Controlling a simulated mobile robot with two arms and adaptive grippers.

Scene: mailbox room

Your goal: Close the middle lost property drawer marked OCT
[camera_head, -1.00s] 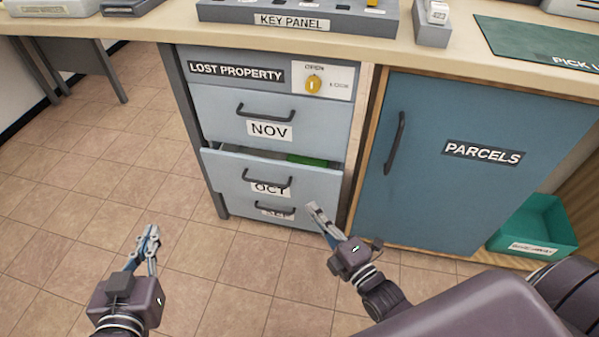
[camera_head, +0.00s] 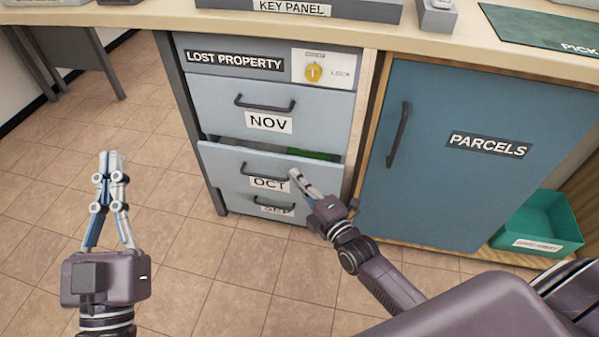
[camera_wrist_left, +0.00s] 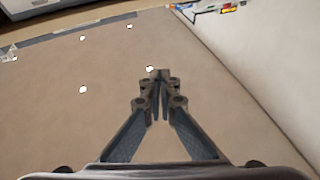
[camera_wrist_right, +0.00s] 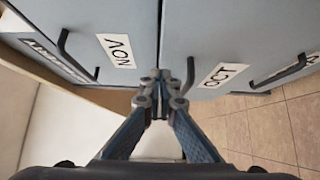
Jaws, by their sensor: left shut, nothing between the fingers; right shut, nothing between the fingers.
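The middle drawer (camera_head: 225,170), grey-blue with a dark handle and an OCT label (camera_head: 268,184), is pulled partly out of the lost property cabinet. A green thing (camera_head: 315,155) shows in the gap above its front. My right gripper (camera_head: 293,173) is shut and empty, its tips at the right part of this front, beside the label. I cannot tell whether they touch it. The right wrist view shows those tips (camera_wrist_right: 156,76) near the OCT drawer (camera_wrist_right: 190,30) and its handle. My left gripper (camera_head: 108,155) is shut and empty over the floor, left of the cabinet.
The NOV drawer (camera_head: 220,110) above is shut; the SEP drawer (camera_head: 235,202) below is partly hidden. A yellow lock knob (camera_head: 313,73) sits top right. The blue PARCELS door (camera_head: 450,190) and a green bin (camera_head: 545,225) stand at right. The floor at left is clear.

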